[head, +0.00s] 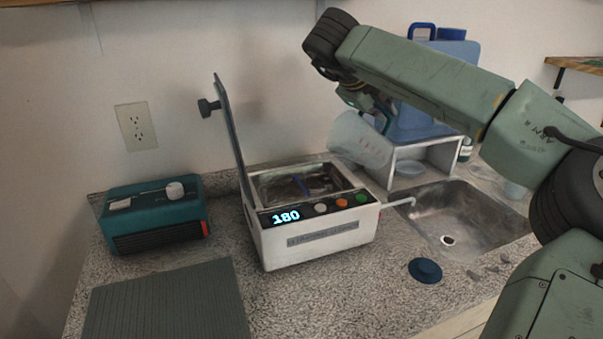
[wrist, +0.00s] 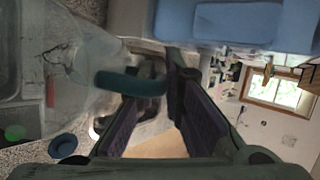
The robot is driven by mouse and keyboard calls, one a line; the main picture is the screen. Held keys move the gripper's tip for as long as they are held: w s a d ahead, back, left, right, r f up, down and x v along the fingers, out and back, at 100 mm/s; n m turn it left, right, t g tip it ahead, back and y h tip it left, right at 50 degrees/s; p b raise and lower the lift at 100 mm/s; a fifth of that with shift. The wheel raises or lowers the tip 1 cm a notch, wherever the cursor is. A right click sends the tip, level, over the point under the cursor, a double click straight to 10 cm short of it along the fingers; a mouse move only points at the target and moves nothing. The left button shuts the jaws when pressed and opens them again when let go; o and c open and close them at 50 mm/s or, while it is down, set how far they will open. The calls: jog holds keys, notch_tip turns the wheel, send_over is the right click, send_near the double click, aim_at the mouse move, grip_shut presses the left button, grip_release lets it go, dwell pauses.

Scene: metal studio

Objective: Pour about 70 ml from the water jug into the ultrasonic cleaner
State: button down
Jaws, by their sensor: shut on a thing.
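The water jug (head: 358,143) is clear and looks tilted in the head view, in the air behind the right end of the ultrasonic cleaner. My gripper (head: 366,103) is shut on its teal handle (wrist: 130,83). The clear jug body fills the left of the wrist view (wrist: 75,65). The water level inside cannot be made out, and no stream shows. The white ultrasonic cleaner (head: 318,246) stands on the counter with its lid (head: 230,135) raised at the left. Its tank is open, with dark and bluish shapes inside. Its display reads 180.
A white stand (head: 440,152) bearing a blue container (head: 432,95) is behind the jug. A sink (head: 465,222) is at the right, with a dark blue disc (head: 425,270) in front. A teal box (head: 153,217) and a grey ribbed mat (head: 168,300) lie left of the cleaner.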

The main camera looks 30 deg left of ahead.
jog(key=shift+w+d+r+g+y, duration=0.2)
jog(key=shift+w+r+g+y, duration=0.1)
jog(key=shift+r, duration=0.3)
jog(key=shift+w+d+f+m+g+y, duration=0.2)
jog(key=shift+m+g+y, duration=0.1)
jog(key=shift+g, duration=0.2)
jog(key=shift+w+d+f+m+g+y, duration=0.25)
jog(key=shift+w+d+f+g+y, duration=0.2)
jog(key=shift+w+f+g+y, duration=0.45)
jog(key=shift+w+d+f+m+g+y, duration=0.2)
jog(key=shift+w+d+f+g+y, duration=0.4)
jog(key=shift+f+g, duration=0.5)
jog(key=shift+w+d+f+m+g+y, duration=0.3)
jog(key=shift+w+f+g+y, duration=0.15)
jog(key=shift+f+g+y, duration=0.6)
